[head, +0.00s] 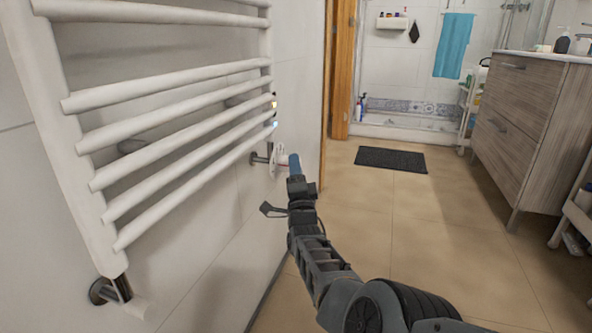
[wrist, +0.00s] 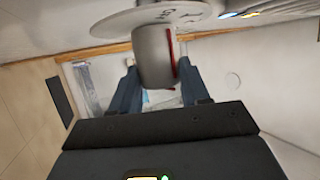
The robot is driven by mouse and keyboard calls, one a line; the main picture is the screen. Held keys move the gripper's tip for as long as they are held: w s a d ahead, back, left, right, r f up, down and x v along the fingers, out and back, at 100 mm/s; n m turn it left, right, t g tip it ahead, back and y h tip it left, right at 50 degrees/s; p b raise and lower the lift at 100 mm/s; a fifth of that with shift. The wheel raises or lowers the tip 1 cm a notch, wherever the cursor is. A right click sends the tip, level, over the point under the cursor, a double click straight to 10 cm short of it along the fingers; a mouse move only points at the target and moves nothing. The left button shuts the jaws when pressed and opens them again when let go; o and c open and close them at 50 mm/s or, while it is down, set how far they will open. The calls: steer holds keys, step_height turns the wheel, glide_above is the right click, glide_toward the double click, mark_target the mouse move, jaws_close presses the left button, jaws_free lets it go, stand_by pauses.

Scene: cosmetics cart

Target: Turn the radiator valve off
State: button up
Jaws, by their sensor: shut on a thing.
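The radiator valve is a grey cylindrical knob (wrist: 152,55) with a red line along its right side in the wrist view. A pale disc (wrist: 140,17) with partly legible lettering sits at its base; the disc also shows as a small white plate by the radiator's lower far corner in the head view (head: 273,161). My gripper (wrist: 158,78) has one blue finger on each side of the knob and is shut on it. In the head view my gripper (head: 294,165) reaches the valve and hides most of the knob. I cannot tell which setting the red line points to.
The white radiator (head: 75,150) with several bars fills the left side, close to my arm. A wooden door frame (head: 340,80) stands beyond the valve. A dark mat (head: 391,160) lies on the floor and a wooden cabinet (head: 530,125) stands at right. The floor between is clear.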

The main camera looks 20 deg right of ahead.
steer(key=shift+w+a, duration=0.1)
steer(key=shift+a, duration=0.05)
steer(key=o, duration=1.1)
steer(key=shift+c, duration=0.2)
steer(key=p+v, duration=0.4)
steer(key=v, duration=0.3)
steer(key=shift+s+f, duration=0.2)
steer(key=shift+s, duration=0.15)
